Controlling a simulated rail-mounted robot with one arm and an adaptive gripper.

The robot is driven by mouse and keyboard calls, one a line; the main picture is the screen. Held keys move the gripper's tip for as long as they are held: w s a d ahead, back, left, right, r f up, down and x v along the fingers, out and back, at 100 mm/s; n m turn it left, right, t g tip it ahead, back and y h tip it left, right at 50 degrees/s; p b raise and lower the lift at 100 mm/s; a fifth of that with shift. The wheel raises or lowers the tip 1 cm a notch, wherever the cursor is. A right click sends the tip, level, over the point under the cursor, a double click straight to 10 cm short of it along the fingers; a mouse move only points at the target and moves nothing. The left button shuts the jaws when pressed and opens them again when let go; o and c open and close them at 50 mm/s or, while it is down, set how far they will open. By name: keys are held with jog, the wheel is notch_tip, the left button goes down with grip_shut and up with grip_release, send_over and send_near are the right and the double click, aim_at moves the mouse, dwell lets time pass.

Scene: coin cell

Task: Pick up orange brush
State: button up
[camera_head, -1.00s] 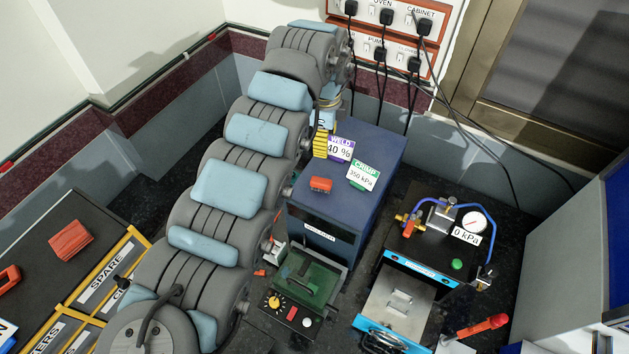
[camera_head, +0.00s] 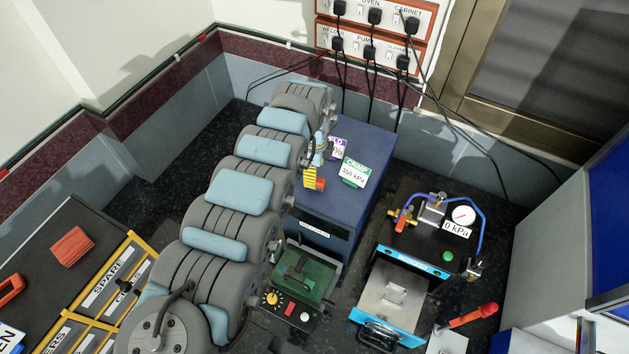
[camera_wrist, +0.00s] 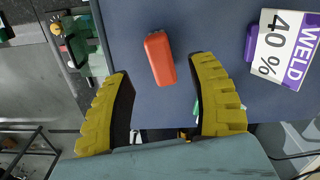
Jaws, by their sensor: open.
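A small orange-red oblong piece (camera_wrist: 160,58), which looks like the orange brush, lies on top of the blue box. It also shows in the head view (camera_head: 320,184), partly hidden by my gripper. My gripper (camera_wrist: 161,72) is open, with its yellow ridged fingers on either side of the near part of the piece in the wrist view. Nothing is held. In the head view my gripper (camera_head: 310,178) is over the left edge of the box. I cannot tell the exact height of the fingers above its top.
The blue box (camera_head: 361,138) carries a WELD 40 % card (camera_wrist: 286,46) and a CRIMP card (camera_head: 353,173). An orange-red block (camera_head: 72,246) lies on the left bench.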

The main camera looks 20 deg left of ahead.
jog(key=shift+w+d+f+p, duration=0.15)
jog(key=shift+f+p, duration=0.5)
jog(key=shift+f, duration=2.05)
grip_shut()
